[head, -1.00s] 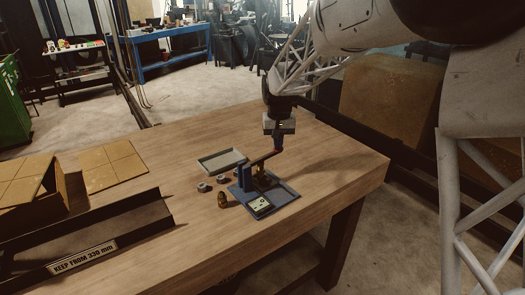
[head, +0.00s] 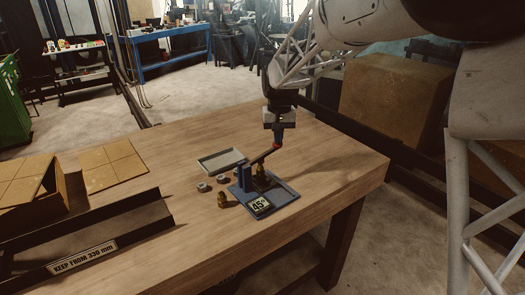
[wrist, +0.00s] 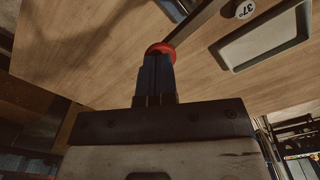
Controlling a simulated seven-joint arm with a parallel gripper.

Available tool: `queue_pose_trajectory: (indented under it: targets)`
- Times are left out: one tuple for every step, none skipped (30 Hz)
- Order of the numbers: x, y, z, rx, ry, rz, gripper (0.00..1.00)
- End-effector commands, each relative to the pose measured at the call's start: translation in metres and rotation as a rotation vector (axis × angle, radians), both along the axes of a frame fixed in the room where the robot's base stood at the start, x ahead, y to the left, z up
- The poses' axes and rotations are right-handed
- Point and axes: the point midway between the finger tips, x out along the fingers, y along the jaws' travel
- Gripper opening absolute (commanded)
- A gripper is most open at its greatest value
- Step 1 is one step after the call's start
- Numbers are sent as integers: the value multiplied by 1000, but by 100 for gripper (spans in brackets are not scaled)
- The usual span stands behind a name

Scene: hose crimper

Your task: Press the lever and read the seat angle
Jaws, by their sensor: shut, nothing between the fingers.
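The crimper stands on a blue base plate (head: 284,194) on the table, with a blue upright (head: 245,178). Its dark lever (head: 264,154) slants up to the right to a red end (head: 277,146). A brass-coloured part (head: 261,178) sits below the lever. A pale display (head: 260,206) on the base reads 45°. My gripper (head: 279,141) is shut and empty, pointing down with its tips at the lever's red end. In the wrist view the blue fingertips (wrist: 157,62) overlap the red end (wrist: 160,47); I cannot tell whether they press on it.
A brass fitting (head: 222,201) and two grey fittings (head: 202,187) stand left of the crimper. A disc marked 37° (wrist: 245,9) shows in the wrist view. A shallow grey tray (head: 222,161) lies behind. A dark rack labelled "KEEP FROM 330 mm" (head: 83,257) lies front left. The table's right side is clear.

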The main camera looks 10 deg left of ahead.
Motion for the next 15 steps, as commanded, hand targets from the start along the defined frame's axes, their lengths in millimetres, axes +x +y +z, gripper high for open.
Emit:
queue_pose_trajectory:
  targets:
    - [0,0,3,0,0,0,0]
    - [0,0,5,0,0,0,0]
    - [0,0,7,0,0,0,0]
    - [0,0,9,0,0,0,0]
    - [0,0,10,0,0,0,0]
    - [0,0,13,0,-1,0,0]
    - [0,0,14,0,-1,0,0]
    - [0,0,16,0,-1,0,0]
    - [0,0,18,0,-1,0,0]
    - [0,0,20,1,-2,0,0]
    - [0,0,22,0,-1,0,0]
    - [0,0,24,0,-1,0,0]
    - [0,0,26,0,-1,0,0]
    - [0,0,28,0,-1,0,0]
    - [0,0,30,0,-1,0,0]
